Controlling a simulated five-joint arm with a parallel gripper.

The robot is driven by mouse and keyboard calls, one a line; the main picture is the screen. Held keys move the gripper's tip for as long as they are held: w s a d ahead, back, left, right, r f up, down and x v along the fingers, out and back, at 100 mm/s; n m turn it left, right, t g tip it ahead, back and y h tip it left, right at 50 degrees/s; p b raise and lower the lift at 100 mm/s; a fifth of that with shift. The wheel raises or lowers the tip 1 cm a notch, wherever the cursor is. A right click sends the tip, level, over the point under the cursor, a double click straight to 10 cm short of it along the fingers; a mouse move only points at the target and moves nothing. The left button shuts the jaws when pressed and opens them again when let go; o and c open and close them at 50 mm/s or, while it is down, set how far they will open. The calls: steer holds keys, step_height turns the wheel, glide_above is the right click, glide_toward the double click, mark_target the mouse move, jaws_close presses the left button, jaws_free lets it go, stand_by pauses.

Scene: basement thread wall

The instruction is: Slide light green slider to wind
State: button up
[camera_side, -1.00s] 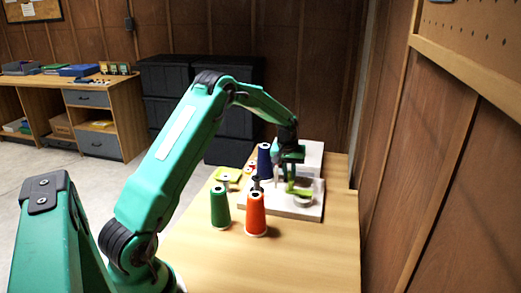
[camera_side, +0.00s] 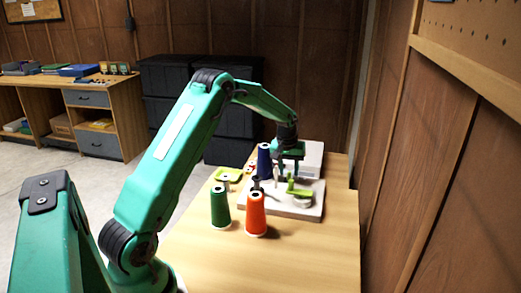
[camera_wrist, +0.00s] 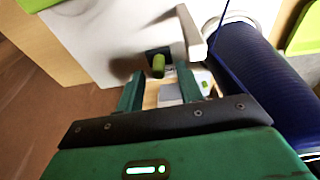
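A light green piece (camera_side: 292,187), which looks like the slider, stands on the white device base (camera_side: 312,208) in the side view. In the wrist view a light green knob (camera_wrist: 158,66) sticks up from a dark mount on a white surface. My gripper (camera_side: 289,168) is above the device, behind the green piece in the side view. In the wrist view my gripper (camera_wrist: 158,86) has its two fingers apart, with the knob just beyond the gap between them. Nothing is visibly held. I cannot read any wind marking.
A navy thread cone (camera_side: 264,160) stands close to my gripper; it fills the right of the wrist view (camera_wrist: 265,80). Green (camera_side: 220,207) and orange (camera_side: 256,214) spools stand in front. A yellow-green tray (camera_side: 228,174) lies at left. The front of the table (camera_side: 270,265) is clear.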

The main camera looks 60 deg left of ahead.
mark_target(289, 172)
steer(key=shift+r, duration=2.45)
step_height(289, 172, up, 4)
steer(key=shift+d, duration=0.1)
steer(key=shift+c, duration=0.2)
